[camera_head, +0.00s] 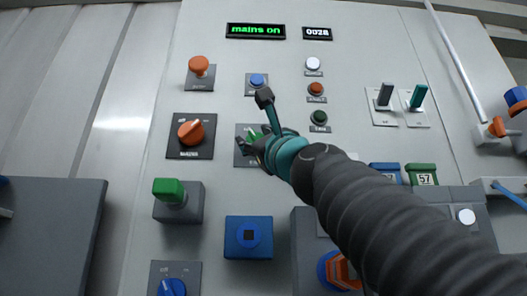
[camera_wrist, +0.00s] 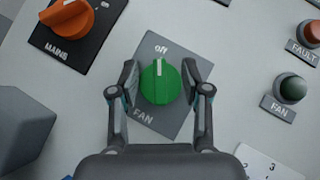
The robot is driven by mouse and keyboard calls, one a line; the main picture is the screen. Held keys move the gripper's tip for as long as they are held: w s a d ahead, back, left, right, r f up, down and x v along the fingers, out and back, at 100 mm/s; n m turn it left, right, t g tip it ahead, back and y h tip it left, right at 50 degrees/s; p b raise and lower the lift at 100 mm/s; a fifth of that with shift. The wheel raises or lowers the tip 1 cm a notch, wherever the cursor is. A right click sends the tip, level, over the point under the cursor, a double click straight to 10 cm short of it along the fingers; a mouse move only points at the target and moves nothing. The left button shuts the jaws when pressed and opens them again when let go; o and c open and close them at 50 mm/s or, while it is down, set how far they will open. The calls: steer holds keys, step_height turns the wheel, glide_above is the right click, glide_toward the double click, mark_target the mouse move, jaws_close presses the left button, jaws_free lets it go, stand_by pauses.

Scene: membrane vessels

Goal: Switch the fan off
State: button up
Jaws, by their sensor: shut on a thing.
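The green fan knob (camera_wrist: 160,82) sits on a grey plate (camera_wrist: 177,123) marked FAN, with an "off" label at its upper part. The knob's white mark points up at the "off" label in the wrist view. My gripper (camera_wrist: 160,83) has one finger on each side of the knob and is shut on it. In the head view my gripper (camera_head: 258,142) covers much of the knob and part of its plate (camera_head: 243,160). The FAN lamp (camera_wrist: 293,89) is dark green and looks unlit.
The orange MAINS knob (camera_wrist: 67,18) is at the upper left of the wrist view. In the head view a green-topped block (camera_head: 168,190) and a blue box (camera_head: 248,237) stand out below the fan plate. The display (camera_head: 256,31) reads "mains on".

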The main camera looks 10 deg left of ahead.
stand_by(0.4)
steer(key=o, duration=1.1)
steer(key=shift+o, duration=0.2)
steer(key=shift+s+d+f, duration=0.1)
steer(key=shift+s, duration=0.05)
steer(key=v, duration=1.1)
steer(key=shift+s+d+f, duration=0.15)
steer(key=shift+d+f, duration=0.1)
